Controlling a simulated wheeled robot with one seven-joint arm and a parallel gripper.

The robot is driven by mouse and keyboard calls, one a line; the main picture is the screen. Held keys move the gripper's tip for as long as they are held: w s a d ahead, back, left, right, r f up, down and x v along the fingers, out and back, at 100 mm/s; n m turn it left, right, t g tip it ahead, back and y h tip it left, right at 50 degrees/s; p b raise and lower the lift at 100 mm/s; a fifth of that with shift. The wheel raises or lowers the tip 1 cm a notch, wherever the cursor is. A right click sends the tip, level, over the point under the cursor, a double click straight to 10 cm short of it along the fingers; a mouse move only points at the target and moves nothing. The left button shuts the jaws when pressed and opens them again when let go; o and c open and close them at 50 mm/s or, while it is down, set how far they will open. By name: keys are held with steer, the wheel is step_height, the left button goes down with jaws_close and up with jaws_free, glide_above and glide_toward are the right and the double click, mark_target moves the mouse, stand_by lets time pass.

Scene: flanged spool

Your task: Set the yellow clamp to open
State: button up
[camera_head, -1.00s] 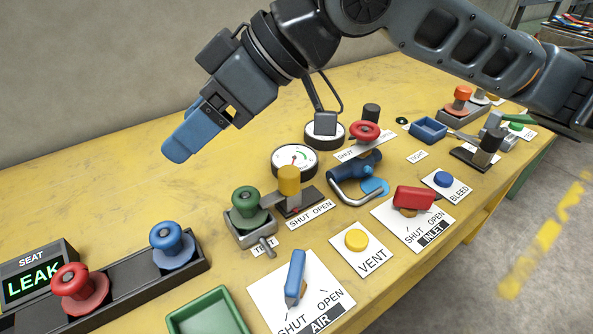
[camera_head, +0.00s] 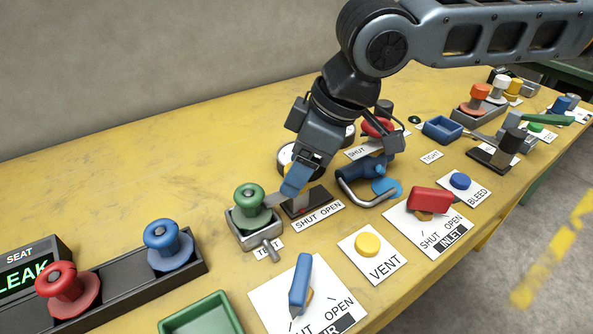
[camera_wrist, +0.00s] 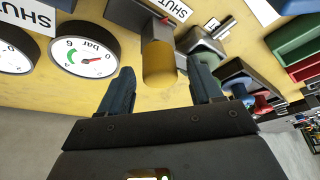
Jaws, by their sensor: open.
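The yellow clamp has a yellow cap on a grey stem (camera_wrist: 160,65) over a dark base plate (camera_head: 312,199) with a SHUT OPEN label (camera_head: 318,216) in front. In the head view my gripper (camera_head: 294,184) points down over it and hides most of the cap and stem. In the wrist view the cap lies between the two blue fingers of my gripper (camera_wrist: 161,80), with a gap on each side. My gripper is open and holds nothing. The cap stands toward the SHUT end of the plate.
A green knob (camera_head: 249,198) in a metal housing stands close left of the clamp. A blue valve with a curved handle (camera_head: 358,195) is close on the right. Round gauges (camera_wrist: 85,56) stand behind. The VENT button (camera_head: 367,244) sits in front.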

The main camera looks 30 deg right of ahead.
steer(key=shift+w+a+f, duration=0.15)
steer(key=shift+f, duration=0.4)
jaws_close()
stand_by(0.4)
